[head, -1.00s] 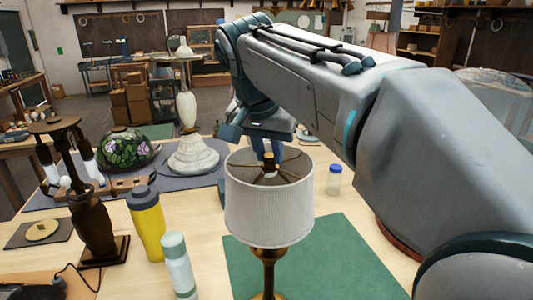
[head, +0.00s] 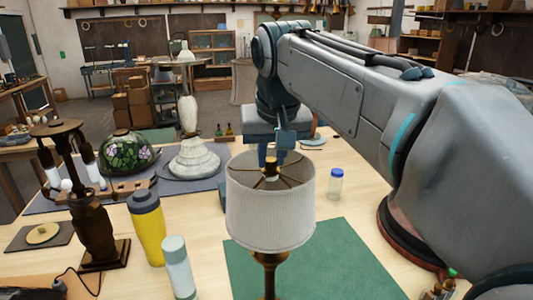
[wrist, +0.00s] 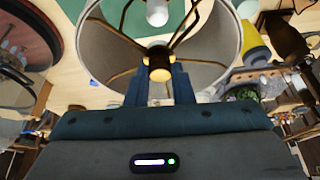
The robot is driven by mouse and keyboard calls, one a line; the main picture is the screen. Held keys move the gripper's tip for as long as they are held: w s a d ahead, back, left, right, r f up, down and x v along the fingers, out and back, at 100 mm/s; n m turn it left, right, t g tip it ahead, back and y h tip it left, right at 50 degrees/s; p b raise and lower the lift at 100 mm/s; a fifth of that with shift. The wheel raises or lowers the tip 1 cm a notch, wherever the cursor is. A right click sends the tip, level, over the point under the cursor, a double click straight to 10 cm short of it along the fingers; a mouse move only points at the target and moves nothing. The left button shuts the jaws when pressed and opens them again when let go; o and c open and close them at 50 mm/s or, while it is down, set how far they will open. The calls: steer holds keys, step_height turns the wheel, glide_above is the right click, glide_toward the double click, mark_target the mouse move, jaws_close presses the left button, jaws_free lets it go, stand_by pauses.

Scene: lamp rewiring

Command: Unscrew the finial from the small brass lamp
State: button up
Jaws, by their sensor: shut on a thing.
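The brass lamp (head: 270,262) stands upright with a white ribbed drum shade (head: 270,210). Dark spokes cross the shade's open top and meet at a hub. The brass finial (wrist: 159,72) sits at that hub, between my fingers in the wrist view. My gripper (head: 272,162) comes from behind and above, with its fingers at the top of the shade. It is shut on the finial, which still appears at the hub; whether any gap lies beneath it I cannot tell. A pale bulb (wrist: 157,12) shows inside the shade.
A green mat (head: 325,262) lies around the lamp. A small blue-capped jar (head: 335,185) stands to the right. A yellow bottle (head: 146,225) and a pale bottle (head: 179,268) stand to the left. A dark lamp base (head: 93,230) is farther left.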

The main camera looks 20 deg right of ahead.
steer(key=n+y, duration=0.1)
steer(key=n, duration=0.2)
steer(key=shift+d+n, duration=0.1)
steer(key=shift+n, duration=0.3)
steer(key=shift+y+p, duration=0.3)
steer(key=shift+r+n, duration=0.1)
steer(key=shift+n, duration=0.6)
steer(key=n+y+p, duration=0.1)
steer(key=n, duration=0.1)
steer(key=n+g+y+p, duration=0.1)
steer(key=n, duration=0.2)
steer(key=shift+w+d, duration=0.1)
steer(key=shift+d, duration=0.1)
steer(key=shift+n+g, duration=0.4)
steer(key=shift+n, duration=0.4)
steer(key=shift+w+n+g+y+p, duration=0.1)
steer(key=shift+n+g+y+p, duration=0.25)
steer(key=shift+n, duration=0.75)
steer(key=n+g, duration=0.1)
steer(key=n, duration=0.2)
steer(key=n+g, duration=0.1)
steer(key=n, duration=0.1)
steer(key=shift+w+n+y, duration=0.1)
steer(key=shift+n+y, duration=0.25)
steer(key=shift+n, duration=0.05)
